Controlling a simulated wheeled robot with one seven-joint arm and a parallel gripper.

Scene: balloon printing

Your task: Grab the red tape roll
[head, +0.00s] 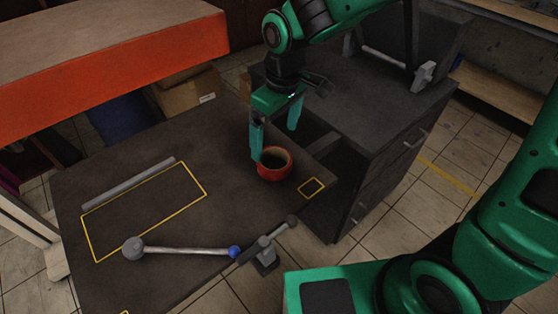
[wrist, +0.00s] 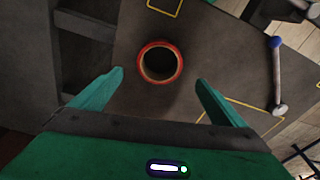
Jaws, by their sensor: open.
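The red tape roll (head: 275,165) lies flat on the dark table (head: 150,180), near its right edge, with its round hole facing up. In the wrist view the roll (wrist: 160,47) shows as a red ring just beyond and between the fingertips. My gripper (head: 276,142) is open, its green fingers pointing down; in the head view one fingertip overlaps the roll's left edge. In the wrist view both fingers (wrist: 160,75) are apart with nothing between them. Whether a finger touches the roll I cannot tell.
A metal lever with a blue knob (head: 234,252) stands at the table's front. A grey bar (head: 128,184) lies along a yellow-outlined rectangle at left. A small yellow square (head: 312,188) is marked right of the roll. A dark drawer cabinet (head: 375,150) stands beside the table.

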